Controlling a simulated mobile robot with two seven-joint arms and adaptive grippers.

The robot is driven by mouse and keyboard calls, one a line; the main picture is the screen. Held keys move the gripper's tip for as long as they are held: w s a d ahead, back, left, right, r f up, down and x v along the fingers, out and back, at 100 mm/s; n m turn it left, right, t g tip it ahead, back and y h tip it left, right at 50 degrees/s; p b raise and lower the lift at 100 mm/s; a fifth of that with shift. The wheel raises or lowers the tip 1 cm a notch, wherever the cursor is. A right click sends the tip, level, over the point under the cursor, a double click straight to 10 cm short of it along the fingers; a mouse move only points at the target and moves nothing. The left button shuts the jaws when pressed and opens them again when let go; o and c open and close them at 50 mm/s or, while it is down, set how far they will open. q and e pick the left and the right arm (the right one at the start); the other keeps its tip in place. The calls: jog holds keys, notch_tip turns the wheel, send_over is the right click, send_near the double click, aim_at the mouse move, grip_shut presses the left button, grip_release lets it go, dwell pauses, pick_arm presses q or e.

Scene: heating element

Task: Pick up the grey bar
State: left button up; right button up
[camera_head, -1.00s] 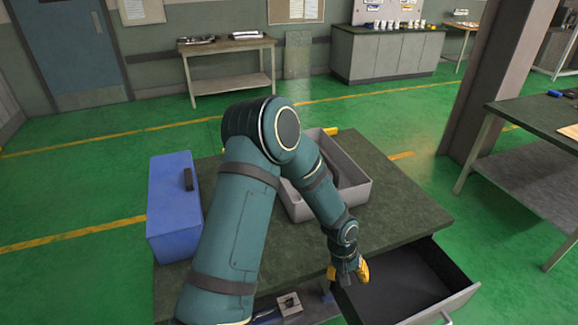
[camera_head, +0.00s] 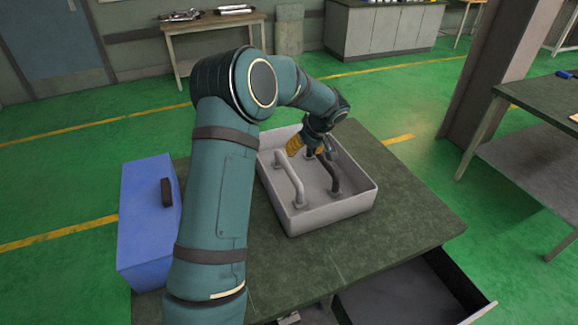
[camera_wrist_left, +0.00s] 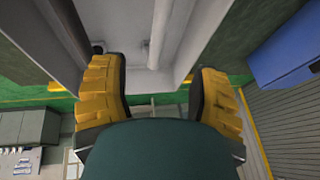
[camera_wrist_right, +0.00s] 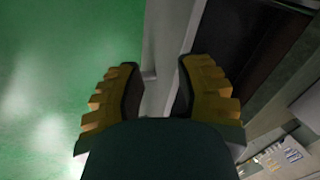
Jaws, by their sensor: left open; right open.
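A light grey bar (camera_head: 287,176) with bent ends stands in the left half of a grey tray (camera_head: 335,217). A darker bar (camera_head: 328,173) stands beside it to the right. My left gripper (camera_head: 310,147) is open above the far end of the tray, its yellow fingers over the far ends of the bars. In the left wrist view, the light bar (camera_wrist_left: 163,32) runs ahead of the gap between the open fingers (camera_wrist_left: 158,92), with nothing held. My right gripper (camera_wrist_right: 157,92) shows only in its own wrist view, open, with a pale grey strip beyond its fingers.
The tray stands on a dark-topped table (camera_head: 400,220). A blue box (camera_head: 145,225) with a dark handle is on the left. An open drawer (camera_head: 410,295) sticks out at the front right. The tabletop right of the tray is clear.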

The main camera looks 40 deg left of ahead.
aim_at(291, 169)
pick_arm(q)
jog(key=x, duration=0.7)
jog(key=shift+s+f+b, duration=0.1)
jog(key=shift+f+b, duration=0.2)
jog(key=shift+f, duration=0.1)
jog(key=shift+x, duration=2.85)
jog(key=shift+o, duration=0.2)
grip_shut()
